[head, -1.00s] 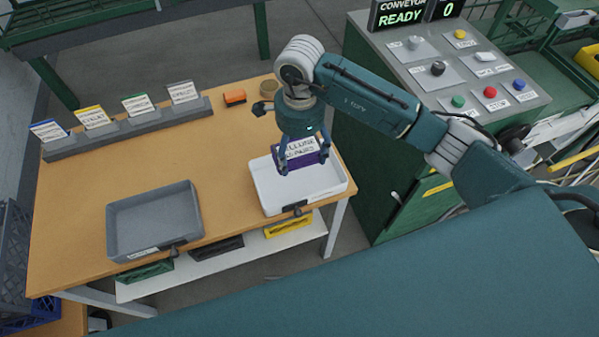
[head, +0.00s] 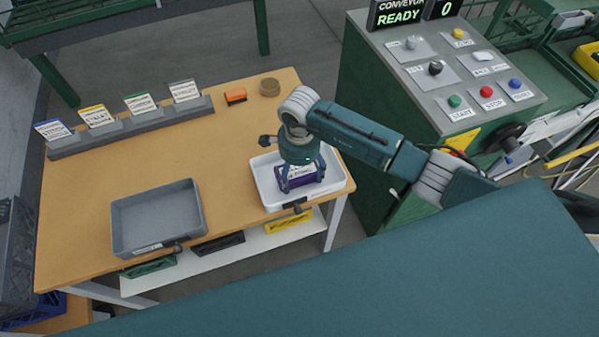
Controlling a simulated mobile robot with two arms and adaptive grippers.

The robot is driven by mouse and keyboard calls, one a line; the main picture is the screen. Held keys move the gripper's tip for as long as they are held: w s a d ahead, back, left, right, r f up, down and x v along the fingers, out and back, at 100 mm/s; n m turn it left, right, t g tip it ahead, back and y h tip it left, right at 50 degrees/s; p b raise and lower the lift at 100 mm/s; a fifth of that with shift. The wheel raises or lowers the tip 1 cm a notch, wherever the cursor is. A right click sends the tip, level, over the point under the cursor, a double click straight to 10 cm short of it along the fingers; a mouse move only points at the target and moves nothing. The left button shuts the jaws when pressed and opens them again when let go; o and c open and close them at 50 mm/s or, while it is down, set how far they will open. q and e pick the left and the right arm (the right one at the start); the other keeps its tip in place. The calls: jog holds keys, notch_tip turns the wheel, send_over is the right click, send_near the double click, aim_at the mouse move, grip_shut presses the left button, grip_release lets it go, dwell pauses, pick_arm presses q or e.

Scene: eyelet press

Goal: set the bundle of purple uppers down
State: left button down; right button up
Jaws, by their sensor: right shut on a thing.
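The bundle of purple uppers (head: 288,185) is a small purple block with a white label on top. My right gripper (head: 301,183) comes down from above and is shut on it. The bundle is inside the white tray (head: 335,187) at the right end of the wooden table (head: 228,160), low near the tray floor. I cannot tell whether it touches the floor. The gripper fingers hide part of the bundle and its label. My left gripper is not in view.
A grey tray (head: 155,192) stands empty at the left front of the table. A card rack (head: 130,130), an orange object (head: 235,96) and a tape roll (head: 270,86) lie along the back. The green control console (head: 465,75) stands close on the right.

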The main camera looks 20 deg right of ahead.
aim_at(299, 173)
jog(key=shift+f, duration=0.15)
jog(key=o, duration=1.4)
jog(key=shift+r, duration=0.35)
jog(key=shift+r+b, duration=1.2)
jog(key=shift+r, duration=4.65)
